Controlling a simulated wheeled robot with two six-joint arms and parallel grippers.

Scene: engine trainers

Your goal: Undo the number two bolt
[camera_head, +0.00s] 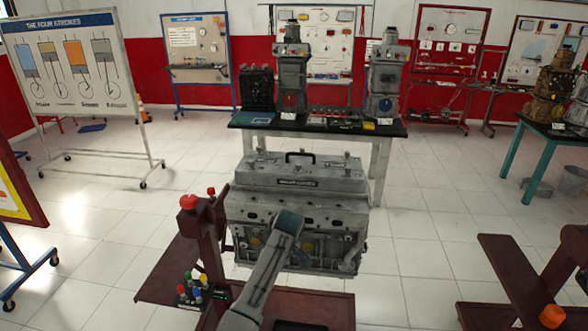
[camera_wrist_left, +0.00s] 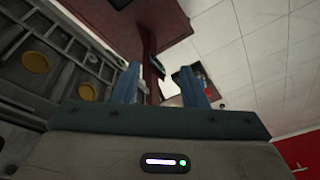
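The grey engine (camera_head: 298,205) with a handled cover (camera_head: 300,172) is on a dark red stand in the middle of the head view. Gold round plugs show on its front side, and also in the left wrist view (camera_wrist_left: 35,62). I cannot pick out the number two bolt in either view. My left gripper (camera_head: 288,222) is in front of the engine's near side and hides part of it. In the left wrist view its two blue fingers (camera_wrist_left: 160,76) are apart, with nothing seen held between them. My right gripper is in neither view.
The red stand (camera_head: 160,272) has a post with a red knob (camera_head: 188,202) and a box of coloured buttons (camera_head: 196,290) left of my arm. A black-topped table (camera_head: 330,127) with engine parts stands behind. A red bench (camera_head: 510,280) is at right. Tiled floor between is clear.

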